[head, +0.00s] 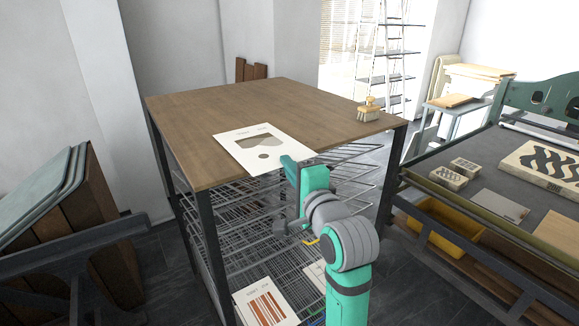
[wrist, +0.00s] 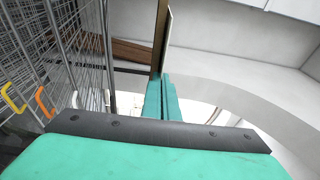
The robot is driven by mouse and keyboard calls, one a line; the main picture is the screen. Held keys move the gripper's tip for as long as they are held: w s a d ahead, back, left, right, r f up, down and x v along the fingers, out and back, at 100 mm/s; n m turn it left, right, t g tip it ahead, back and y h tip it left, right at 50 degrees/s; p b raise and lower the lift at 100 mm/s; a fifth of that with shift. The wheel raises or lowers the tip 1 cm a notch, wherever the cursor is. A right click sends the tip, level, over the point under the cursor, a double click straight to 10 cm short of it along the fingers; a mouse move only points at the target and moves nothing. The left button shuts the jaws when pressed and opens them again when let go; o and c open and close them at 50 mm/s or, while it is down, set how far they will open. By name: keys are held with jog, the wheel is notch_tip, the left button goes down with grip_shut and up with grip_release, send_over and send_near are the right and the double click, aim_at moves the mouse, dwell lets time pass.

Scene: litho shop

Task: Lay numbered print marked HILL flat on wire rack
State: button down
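In the wrist view, my gripper's teal fingers (wrist: 163,92) are closed on the print (wrist: 165,38), seen edge-on as a thin sheet. The wire rack (head: 350,162) has several tiers under the wooden top; my arm hides part of it.
The wooden top (head: 270,102) is mostly bare, with a brush (head: 369,109) at its right corner. A red-striped print (head: 267,303) and another print (head: 314,276) lie low in the rack. A press (head: 480,190) stands right, leaning boards (head: 85,215) left.

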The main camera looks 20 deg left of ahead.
jog(key=shift+d+f, duration=0.1)
jog(key=shift+f, duration=0.1)
jog(key=c, duration=2.1)
grip_release()
jog(key=v, duration=1.2)
jog(key=shift+d+r, duration=0.1)
jog(key=shift+r, duration=0.05)
jog(key=shift+w, duration=0.1)
